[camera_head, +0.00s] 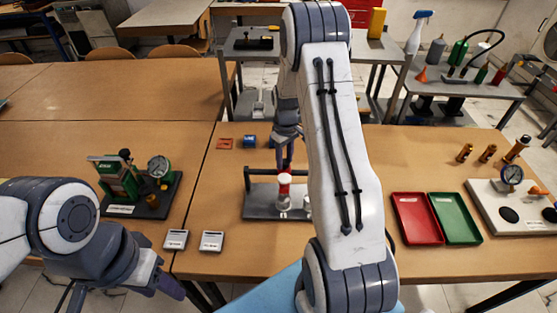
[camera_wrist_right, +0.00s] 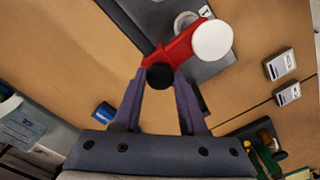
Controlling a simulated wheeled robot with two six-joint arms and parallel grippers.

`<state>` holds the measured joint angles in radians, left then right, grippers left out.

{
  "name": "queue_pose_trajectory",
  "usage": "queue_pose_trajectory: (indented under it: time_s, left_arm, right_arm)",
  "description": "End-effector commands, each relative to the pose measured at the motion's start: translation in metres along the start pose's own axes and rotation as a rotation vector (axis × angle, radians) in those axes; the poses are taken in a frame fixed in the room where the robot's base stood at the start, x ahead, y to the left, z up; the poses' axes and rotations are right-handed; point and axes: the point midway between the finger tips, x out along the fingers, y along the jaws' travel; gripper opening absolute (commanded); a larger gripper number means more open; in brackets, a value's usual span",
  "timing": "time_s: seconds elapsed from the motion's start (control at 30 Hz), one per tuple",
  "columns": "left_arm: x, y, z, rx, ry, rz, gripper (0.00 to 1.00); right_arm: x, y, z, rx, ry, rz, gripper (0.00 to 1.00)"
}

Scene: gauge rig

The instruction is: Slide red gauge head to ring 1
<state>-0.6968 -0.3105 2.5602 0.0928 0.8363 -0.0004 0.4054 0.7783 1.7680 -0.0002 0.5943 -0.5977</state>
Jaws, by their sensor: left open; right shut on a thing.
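The red gauge head (camera_wrist_right: 178,48) shows in the right wrist view, with a white round face and a black knob. In the head view the red gauge head (camera_head: 284,179) is small and partly hidden under my right arm. My right gripper (camera_wrist_right: 159,76) is shut on it at the black knob end. The rig's grey base plate (camera_head: 258,207) carries a dark rail (camera_head: 261,171) and white round pieces. A white piece with a label reading 1 (camera_wrist_right: 205,11) shows at the top of the wrist view. My left gripper (camera_head: 171,287) is open and empty at lower left.
A green gauge rig (camera_head: 122,180) and two small white-labelled blocks stand left. Red (camera_head: 417,220) and green trays (camera_head: 455,219) and a white gauge board (camera_head: 490,200) are right. My right arm hides the rig's right side.

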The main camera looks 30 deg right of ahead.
Motion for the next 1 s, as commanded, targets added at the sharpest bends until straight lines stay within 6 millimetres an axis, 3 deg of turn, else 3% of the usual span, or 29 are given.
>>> queue_pose_trajectory:
  time_s: [0.27, 0.3, 0.37, 0.73, 0.87, 1.0]
  left_arm:
    - [0.000, 0.000, 0.000, 0.000, 0.000, 0.000, 0.50]
    - [0.000, 0.000, 0.000, 0.000, 0.000, 0.000, 0.50]
    - [0.000, 0.000, 0.000, 0.000, 0.000, 0.000, 0.50]
    - [0.001, 0.000, 0.000, 0.000, 0.000, 0.000, 0.50]
    - [0.005, 0.000, 0.000, 0.000, 0.000, 0.000, 0.50]
    - [0.010, -0.001, 0.000, 0.000, 0.000, 0.000, 0.50]
  right_arm:
    - [-0.001, 0.001, 0.000, 0.008, 0.001, 0.001, 0.00]
    - [-0.001, 0.001, 0.000, 0.008, 0.001, 0.001, 0.53]
    - [-0.001, 0.001, 0.000, 0.008, 0.001, 0.000, 0.72]
    - [-0.004, 0.002, 0.001, 0.006, 0.001, 0.000, 0.72]
    - [-0.020, 0.002, 0.000, 0.006, 0.004, 0.002, 0.72]
    - [-0.049, 0.002, -0.001, 0.006, 0.006, 0.004, 0.72]
